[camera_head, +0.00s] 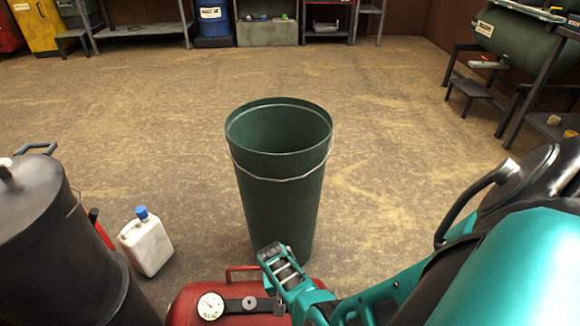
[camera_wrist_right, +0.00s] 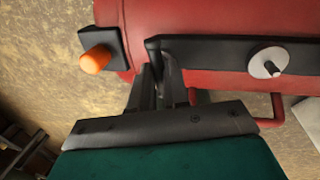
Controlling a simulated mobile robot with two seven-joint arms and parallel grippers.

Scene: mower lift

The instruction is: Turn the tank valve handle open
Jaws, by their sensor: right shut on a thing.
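The red tank (camera_head: 185,305) lies at the bottom of the head view, with a round white gauge (camera_head: 211,306) and a dark strip on its top. My right gripper (camera_head: 279,306) reaches down to the right end of that strip. In the right wrist view, my right gripper's dark fingers (camera_wrist_right: 166,75) are close together at the end of the black strip (camera_wrist_right: 210,52) on the red tank (camera_wrist_right: 220,18). They are shut on what appears to be the valve handle, mostly hidden between them. A silver round fitting (camera_wrist_right: 266,62) sits farther along the strip. My left gripper is not in view.
A tall green bin (camera_head: 280,190) stands just beyond the tank. A white jug with a blue cap (camera_head: 147,245) and a dark drum (camera_head: 50,250) are to the left. An orange knob (camera_wrist_right: 96,59) is beside the fingers.

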